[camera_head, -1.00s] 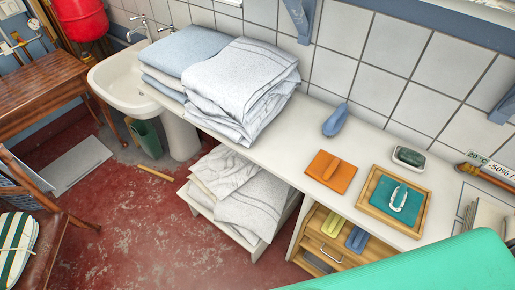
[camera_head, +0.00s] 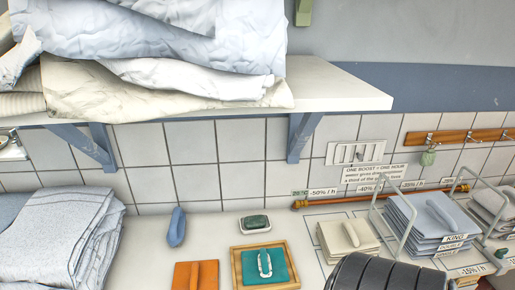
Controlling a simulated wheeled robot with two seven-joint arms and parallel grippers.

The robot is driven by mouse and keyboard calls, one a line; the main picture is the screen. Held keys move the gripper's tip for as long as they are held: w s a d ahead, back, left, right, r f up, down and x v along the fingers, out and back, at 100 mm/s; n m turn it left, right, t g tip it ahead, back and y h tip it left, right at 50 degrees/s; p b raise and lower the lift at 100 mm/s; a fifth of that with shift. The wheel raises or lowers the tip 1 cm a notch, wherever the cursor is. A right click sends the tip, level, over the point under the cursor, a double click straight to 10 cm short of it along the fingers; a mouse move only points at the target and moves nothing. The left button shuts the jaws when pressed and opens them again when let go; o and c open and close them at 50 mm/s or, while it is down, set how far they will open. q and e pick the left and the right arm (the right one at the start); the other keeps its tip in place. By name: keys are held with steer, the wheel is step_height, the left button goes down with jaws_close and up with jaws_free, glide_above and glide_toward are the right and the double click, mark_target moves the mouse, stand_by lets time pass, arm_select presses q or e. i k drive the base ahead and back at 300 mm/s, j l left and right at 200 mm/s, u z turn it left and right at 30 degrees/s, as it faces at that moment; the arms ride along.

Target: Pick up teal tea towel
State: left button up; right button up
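A folded teal cloth (camera_head: 280,264), which looks like the teal tea towel, lies in a shallow wooden tray (camera_head: 238,267) on the white counter at the bottom middle. A white oval loop (camera_head: 265,263) sits on top of it. The front edge of the tray is near the bottom of the picture.
An orange folded cloth (camera_head: 185,276) lies left of the tray, a dark green block in a dish (camera_head: 254,224) behind it. Beige cloths (camera_head: 347,238) and racked blue-grey cloths (camera_head: 425,222) stand right. A linen-laden shelf (camera_head: 340,88) overhangs.

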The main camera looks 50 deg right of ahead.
mark_target(263, 266)
steer(key=z, duration=1.75)
steer(key=j+z, duration=0.1)
steer(key=j, duration=0.4)
steer(key=k, duration=0.05)
